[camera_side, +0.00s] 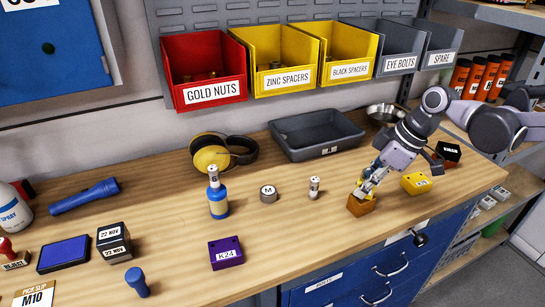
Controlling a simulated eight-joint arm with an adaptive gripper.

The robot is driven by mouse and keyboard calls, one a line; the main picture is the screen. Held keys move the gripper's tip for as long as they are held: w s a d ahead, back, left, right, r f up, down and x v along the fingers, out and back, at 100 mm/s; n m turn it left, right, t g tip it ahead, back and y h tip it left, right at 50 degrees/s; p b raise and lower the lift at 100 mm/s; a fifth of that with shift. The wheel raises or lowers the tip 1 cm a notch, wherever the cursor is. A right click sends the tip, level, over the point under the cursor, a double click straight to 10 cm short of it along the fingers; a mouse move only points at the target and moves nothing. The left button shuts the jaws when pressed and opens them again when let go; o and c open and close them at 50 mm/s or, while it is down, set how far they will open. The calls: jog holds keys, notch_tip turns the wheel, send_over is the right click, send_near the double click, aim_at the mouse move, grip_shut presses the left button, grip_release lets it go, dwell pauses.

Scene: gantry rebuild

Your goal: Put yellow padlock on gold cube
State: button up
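The yellow padlock (416,184) looks like a small flat yellow block with a marked face. It lies on the wooden bench at the right, to the right of my gripper and apart from it. The gold cube (361,205), orange-brown in this light, sits on the bench near its front edge. My gripper (367,188) points down at the top of the gold cube, touching it or very close to it. The fingers overlap in this view, so I cannot tell whether they are open or shut, or whether they hold the cube.
A purple K24 block (226,252), a blue bottle (217,202), a grey M piece (268,194) and a small white-labelled cylinder (314,188) stand to the left. A grey tray (318,151) and a dark labelled box (448,152) are behind. The front middle of the bench is clear.

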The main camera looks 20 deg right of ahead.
jog(key=shift+o, duration=1)
jog(key=shift+r, duration=0.15)
jog(key=v, duration=1.2)
jog(key=s+d+f+m+t+h, duration=0.3)
jog(key=s+d+f+m+t, duration=0.1)
jog(key=s+f+m, duration=0.3)
notch_tip(320, 180, down, 4)
jog(key=shift+s+d+r+m, duration=0.15)
jog(key=shift+d+m, duration=0.5)
jog(key=shift+m, duration=0.35)
